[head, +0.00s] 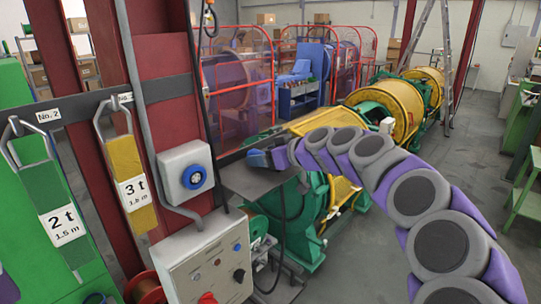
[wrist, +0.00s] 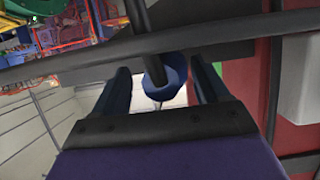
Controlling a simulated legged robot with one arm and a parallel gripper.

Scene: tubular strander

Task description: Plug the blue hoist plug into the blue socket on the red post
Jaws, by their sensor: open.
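The blue hoist plug (wrist: 172,72) shows in the wrist view between the two dark fingers of my gripper (wrist: 160,80), with a visible gap on each side. Its black cable (wrist: 143,25) runs up from it. In the head view, my gripper (head: 275,157) is small and reaches left over a grey plate; a blue shape at its tip (head: 258,158) looks like the plug, partly hidden. The blue socket (head: 194,176) is on a grey box fixed to the red post (head: 165,75), to the left of my gripper and apart from it.
The grey plate (head: 240,183) juts out right of the socket box, with a black cable hanging below. A control box (head: 205,262) sits under the socket. Two slings, green (head: 45,190) and yellow (head: 125,165), hang at left.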

